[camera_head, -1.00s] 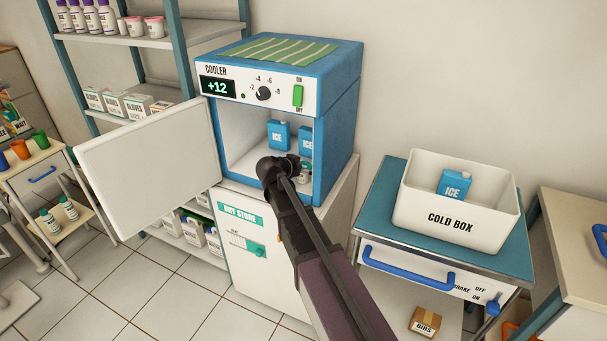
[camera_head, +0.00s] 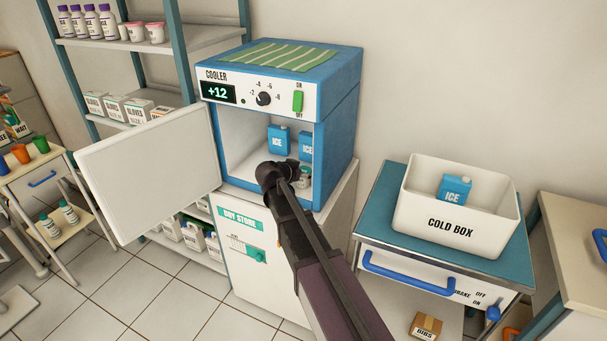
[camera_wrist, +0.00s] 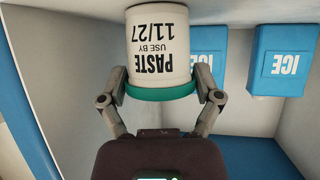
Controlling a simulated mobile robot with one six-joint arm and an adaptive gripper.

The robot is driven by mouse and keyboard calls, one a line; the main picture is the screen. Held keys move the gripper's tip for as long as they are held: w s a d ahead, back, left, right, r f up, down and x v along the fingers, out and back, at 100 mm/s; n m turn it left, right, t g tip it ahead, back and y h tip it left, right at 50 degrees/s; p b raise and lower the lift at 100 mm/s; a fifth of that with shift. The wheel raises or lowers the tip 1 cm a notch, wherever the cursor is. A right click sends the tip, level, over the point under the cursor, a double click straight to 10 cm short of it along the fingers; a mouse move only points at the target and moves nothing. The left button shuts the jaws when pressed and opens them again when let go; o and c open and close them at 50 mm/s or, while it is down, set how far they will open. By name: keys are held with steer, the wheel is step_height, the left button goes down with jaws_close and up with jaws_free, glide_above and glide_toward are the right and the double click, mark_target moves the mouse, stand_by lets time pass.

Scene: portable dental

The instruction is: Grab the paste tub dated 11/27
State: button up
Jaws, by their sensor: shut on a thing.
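The paste tub (camera_wrist: 158,45) is a white tub with a green lid, printed "PASTE USE BY 11/27". It appears upside down in the wrist view, between the two fingers of my gripper (camera_wrist: 161,85), which are shut on it near the lid. In the head view my gripper (camera_head: 292,180) reaches into the open cooler (camera_head: 333,150), and my arm hides most of what it holds. I cannot tell whether the tub touches the cooler floor.
Two blue ice packs (camera_head: 278,139) (camera_wrist: 283,62) stand inside the cooler. Its door (camera_head: 150,172) is swung open to the left. A white cold box (camera_head: 457,210) holding an ice pack (camera_head: 455,188) sits on the blue-topped cart (camera_head: 378,208) at right.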

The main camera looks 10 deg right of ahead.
steer(key=shift+w+a+r+p, duration=0.15)
steer(key=shift+r+p, duration=0.45)
steer(key=shift+r, duration=0.1)
step_height(320, 180, up, 6)
steer(key=p, duration=0.5)
steer(key=shift+f+p, duration=0.15)
steer(key=shift+p, duration=0.2)
steer(key=w+a, duration=1.1)
steer(key=a, duration=0.4)
steer(key=shift+w+a, duration=0.2)
steer(key=shift+a, duration=0.2)
steer(key=shift+f, duration=0.15)
